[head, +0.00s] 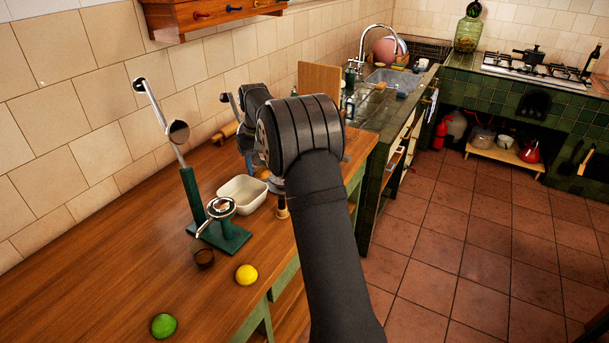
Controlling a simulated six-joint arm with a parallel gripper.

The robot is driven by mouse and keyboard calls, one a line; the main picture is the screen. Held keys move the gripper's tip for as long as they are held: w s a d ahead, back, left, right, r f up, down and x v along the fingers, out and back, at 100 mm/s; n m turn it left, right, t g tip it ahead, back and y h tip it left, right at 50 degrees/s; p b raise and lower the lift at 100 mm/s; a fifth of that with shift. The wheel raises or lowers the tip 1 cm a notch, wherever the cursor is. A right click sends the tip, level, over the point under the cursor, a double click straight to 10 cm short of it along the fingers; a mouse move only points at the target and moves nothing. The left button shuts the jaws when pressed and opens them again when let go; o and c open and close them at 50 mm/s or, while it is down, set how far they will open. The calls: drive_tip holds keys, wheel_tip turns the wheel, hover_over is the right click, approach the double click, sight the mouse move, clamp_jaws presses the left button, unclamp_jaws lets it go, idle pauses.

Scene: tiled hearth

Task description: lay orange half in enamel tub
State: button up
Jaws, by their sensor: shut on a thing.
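The enamel tub (232,194) is a cream, open-topped rectangular tub on the wooden counter, left of my arm. Its inside looks empty in the part that shows. My gripper (247,152) points down just behind and above the tub's far right side, partly covered by my wrist. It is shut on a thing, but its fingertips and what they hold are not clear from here. No orange half shows on the open counter, so the held thing is most likely the orange half.
A lemon (246,274) and a lime (163,326) lie in front. A rolling pin (223,133) lies near the wall.

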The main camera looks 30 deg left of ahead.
drive_tip(key=s+a+r, duration=0.2)
drive_tip(key=s+a, duration=0.2)
drive_tip(key=a, duration=0.1)
drive_tip(key=shift+n, duration=0.4)
drive_tip(key=shift+s+d+f, duration=0.1)
drive_tip(key=shift+f, duration=1.45)
drive_tip(key=shift+s+d+f, duration=0.1)
drive_tip(key=shift+f, duration=1.4)
drive_tip(key=o, duration=1.1)
wheel_tip(320, 180, up, 17)
drive_tip(key=shift+r, duration=0.2)
